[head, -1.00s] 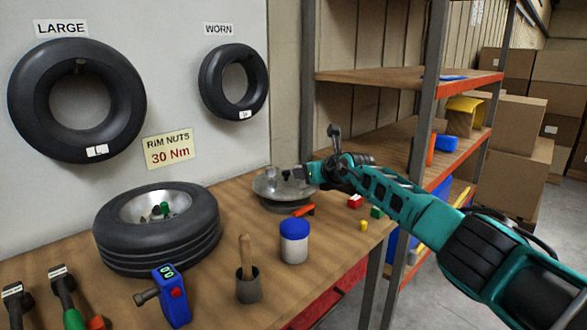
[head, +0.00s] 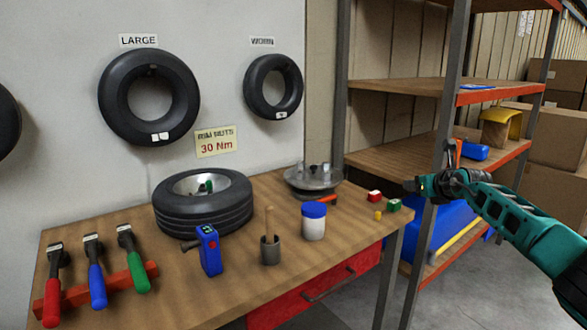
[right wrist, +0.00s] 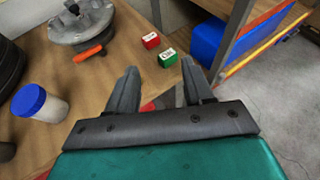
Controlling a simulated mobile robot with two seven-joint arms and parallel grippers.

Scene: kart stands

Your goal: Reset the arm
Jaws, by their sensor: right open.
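My right arm comes in from the right in the head view. Its gripper (head: 418,186) is off the right end of the workbench (head: 120,218), in front of the shelf rack. In the right wrist view the two fingers of the gripper (right wrist: 158,90) are apart with nothing between them. A red block (right wrist: 151,40) and a green block (right wrist: 167,57) lie on the bench beyond the fingertips. My left gripper is in neither view.
A tire on a rim (head: 203,205), a metal hub (head: 313,180), a blue-lidded jar (head: 313,222), a cup with a wooden handle (head: 270,248) and a blue tool (head: 209,250) stand on the bench. The shelf rack (head: 445,150) is close to the right arm.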

